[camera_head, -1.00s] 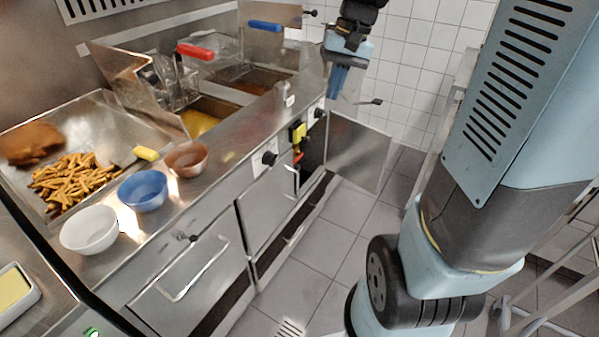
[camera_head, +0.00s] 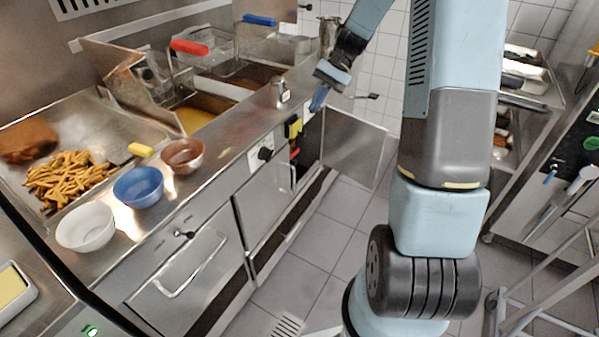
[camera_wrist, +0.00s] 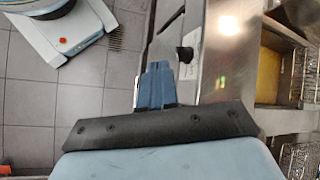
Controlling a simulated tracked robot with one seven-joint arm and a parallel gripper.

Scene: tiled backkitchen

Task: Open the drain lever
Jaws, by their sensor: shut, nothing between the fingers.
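A yellow block-like part (camera_head: 293,127) shows at the open fryer cabinet under the counter in the head view. A small red part (camera_head: 295,152) sits just below it inside the cabinet; I cannot tell which of them is the drain lever. My gripper (camera_head: 318,99) is shut and empty, its blue fingers pointing down beside the counter's front edge, above and right of the yellow part in the picture. In the wrist view my gripper (camera_wrist: 156,84) is shut alongside the steel front; neither the yellow nor the red part can be made out there.
The open cabinet door (camera_head: 354,148) stands out into the aisle below my gripper. A black knob (camera_head: 265,153) projects from the front panel. Bowls, including a blue one (camera_head: 138,187), stand on the counter. The tiled floor (camera_head: 315,235) in front is clear.

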